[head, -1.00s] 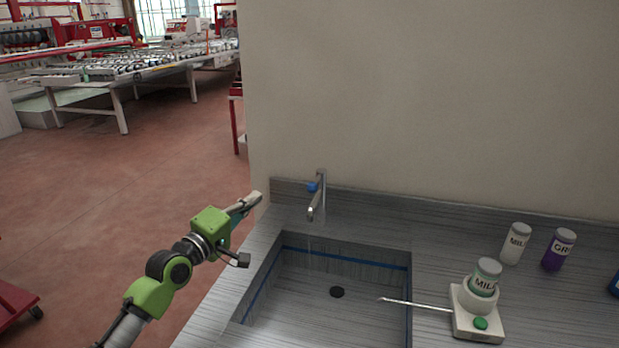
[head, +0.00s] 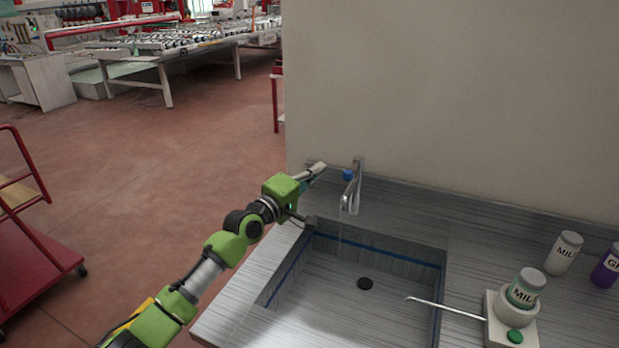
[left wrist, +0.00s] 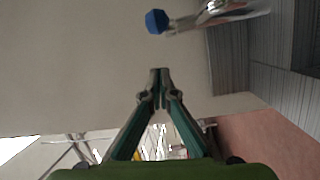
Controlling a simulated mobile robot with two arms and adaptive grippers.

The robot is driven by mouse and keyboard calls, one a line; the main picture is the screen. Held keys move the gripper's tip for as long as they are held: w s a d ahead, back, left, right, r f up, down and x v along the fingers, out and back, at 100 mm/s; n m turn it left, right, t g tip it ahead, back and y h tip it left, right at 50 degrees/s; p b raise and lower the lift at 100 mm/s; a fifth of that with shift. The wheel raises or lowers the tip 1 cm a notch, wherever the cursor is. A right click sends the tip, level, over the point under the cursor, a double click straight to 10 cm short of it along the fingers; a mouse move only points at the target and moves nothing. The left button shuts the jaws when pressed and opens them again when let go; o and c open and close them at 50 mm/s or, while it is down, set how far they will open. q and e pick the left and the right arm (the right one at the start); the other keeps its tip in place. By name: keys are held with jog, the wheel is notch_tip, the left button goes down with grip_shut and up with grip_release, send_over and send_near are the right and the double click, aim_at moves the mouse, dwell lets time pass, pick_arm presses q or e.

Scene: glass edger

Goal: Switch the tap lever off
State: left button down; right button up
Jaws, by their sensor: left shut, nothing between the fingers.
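The chrome tap (head: 353,188) stands at the back of the sink, with a thin stream of water falling from its spout. Its blue lever knob (head: 347,174) is on the left side of the tap; the knob also shows at the top of the left wrist view (left wrist: 156,21). My left gripper (head: 318,168) is shut and empty, just left of the blue knob in the head view. In the left wrist view its fingertips (left wrist: 159,72) point toward the knob with a gap between. My right gripper is not in view.
The sink basin (head: 330,285) has a dark drain. On the counter at right are a white device (head: 498,322) with a metal rod reaching over the basin, a white bottle (head: 563,253) and a purple bottle (head: 608,266). A wall (head: 450,90) rises behind.

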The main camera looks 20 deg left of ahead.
aim_at(352, 169)
pick_arm(q)
jog(key=d+p, duration=0.1)
jog(key=w+d+p, duration=0.1)
jog(key=d, duration=0.1)
jog(key=d+p, duration=0.1)
jog(key=shift+w+d+f, duration=0.2)
jog(key=shift+w+f, duration=0.1)
jog(key=shift+w, duration=0.05)
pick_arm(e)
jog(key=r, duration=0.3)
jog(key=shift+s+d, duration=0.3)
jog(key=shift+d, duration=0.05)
